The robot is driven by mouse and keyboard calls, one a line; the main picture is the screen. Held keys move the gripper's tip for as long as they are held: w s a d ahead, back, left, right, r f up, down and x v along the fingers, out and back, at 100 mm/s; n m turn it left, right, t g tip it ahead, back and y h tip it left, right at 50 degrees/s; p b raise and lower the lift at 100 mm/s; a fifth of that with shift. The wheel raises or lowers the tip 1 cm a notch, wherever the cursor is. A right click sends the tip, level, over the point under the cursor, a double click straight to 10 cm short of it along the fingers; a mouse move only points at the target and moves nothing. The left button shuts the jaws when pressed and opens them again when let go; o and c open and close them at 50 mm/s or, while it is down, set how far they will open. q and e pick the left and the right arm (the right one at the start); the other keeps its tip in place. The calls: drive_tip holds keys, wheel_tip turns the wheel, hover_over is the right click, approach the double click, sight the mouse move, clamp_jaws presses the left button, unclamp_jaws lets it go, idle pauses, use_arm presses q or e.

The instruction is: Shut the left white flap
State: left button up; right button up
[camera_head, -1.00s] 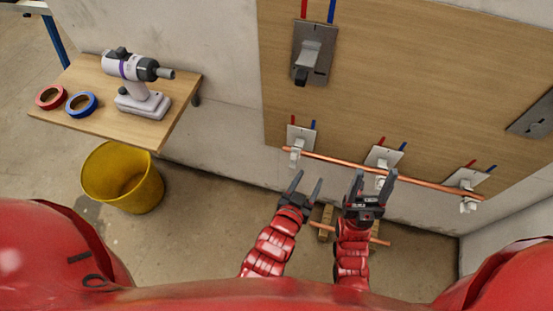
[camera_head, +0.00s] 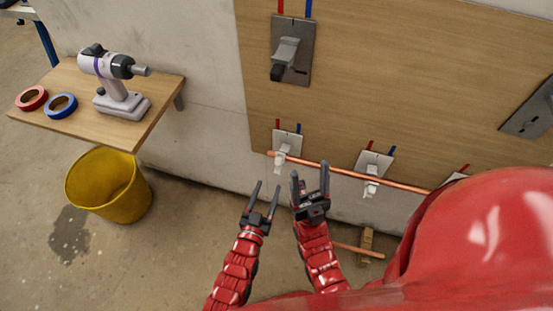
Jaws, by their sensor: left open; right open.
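The left white flap (camera_head: 281,158) is a small white piece on the leftmost lower grey plate (camera_head: 288,139), at the left end of the copper pipe (camera_head: 335,172). From this view I cannot tell how far open it is. My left gripper (camera_head: 267,187) is open and empty, below and slightly left of this flap. My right gripper (camera_head: 310,170) is open and empty, below the pipe and right of the flap. Neither gripper visibly touches the flap. A similar white flap (camera_head: 371,187) sits on the middle plate (camera_head: 375,162).
A larger plate with a grey lever (camera_head: 285,57) is higher on the wooden board (camera_head: 400,70). A yellow bucket (camera_head: 108,187) stands below. A wooden block (camera_head: 366,243) and a copper pipe piece lie low behind my arms.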

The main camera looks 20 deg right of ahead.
sight(278, 162)
use_arm(q)
drive_tip(key=x, duration=1.1)
drive_tip(key=shift+w+d, duration=0.25)
clamp_jaws()
